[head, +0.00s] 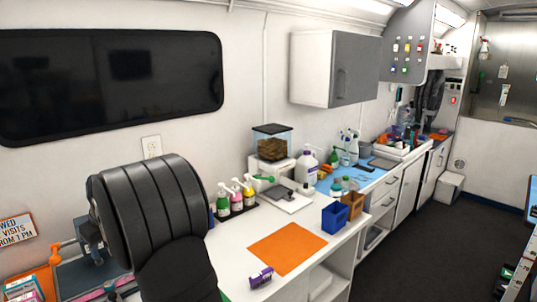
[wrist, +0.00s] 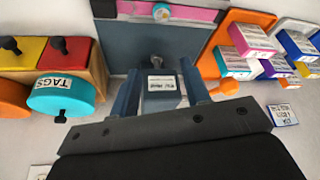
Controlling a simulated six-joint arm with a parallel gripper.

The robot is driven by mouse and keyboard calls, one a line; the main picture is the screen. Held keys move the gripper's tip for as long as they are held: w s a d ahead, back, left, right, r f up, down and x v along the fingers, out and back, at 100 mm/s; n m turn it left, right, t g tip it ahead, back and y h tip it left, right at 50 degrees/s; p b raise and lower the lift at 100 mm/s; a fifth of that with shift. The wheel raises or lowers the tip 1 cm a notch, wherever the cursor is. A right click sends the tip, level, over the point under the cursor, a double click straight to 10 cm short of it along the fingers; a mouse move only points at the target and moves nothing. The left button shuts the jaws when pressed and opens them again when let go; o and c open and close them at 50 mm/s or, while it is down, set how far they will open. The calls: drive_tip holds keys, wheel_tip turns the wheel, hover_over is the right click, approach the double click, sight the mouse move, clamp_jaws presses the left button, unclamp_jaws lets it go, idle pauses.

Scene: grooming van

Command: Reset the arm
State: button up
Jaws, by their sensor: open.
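My gripper (wrist: 160,78) shows in the wrist view, its two blue-grey fingers apart and pointing at a grey-blue tray (wrist: 210,40). A small dark block with a white label (wrist: 161,83) shows between the fingers; I cannot tell if it touches them. In the head view my black ribbed arm fills the lower left and hides most of the gripper and part of the counter.
In the wrist view, a wooden box with red and yellow lids (wrist: 70,58) and a teal "TAGS" disc (wrist: 65,94) are left; an orange tray (wrist: 235,20) with small boxes is right. In the head view, an orange mat (head: 288,248), purple box (head: 261,277) and blue bin (head: 335,217) are on the counter.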

drive_tip(key=w+d+r+m+t, duration=0.1)
drive_tip(key=w+d+r, duration=0.3)
drive_tip(key=d, duration=0.8)
drive_tip(key=shift+w+r+m, duration=0.35)
drive_tip(key=shift+r+m, duration=0.3)
drive_tip(key=shift+m, duration=0.15)
drive_tip(key=s+a+f+n+g, duration=0.1)
drive_tip(key=s+a, duration=0.2)
drive_tip(key=a, duration=0.2)
drive_tip(key=s+a+f+n, duration=0.1)
drive_tip(key=s+a+n, duration=0.1)
drive_tip(key=a, duration=0.4)
drive_tip(key=x, duration=0.9)
drive_tip(key=shift+f, duration=0.35)
drive_tip(key=shift+r, duration=0.1)
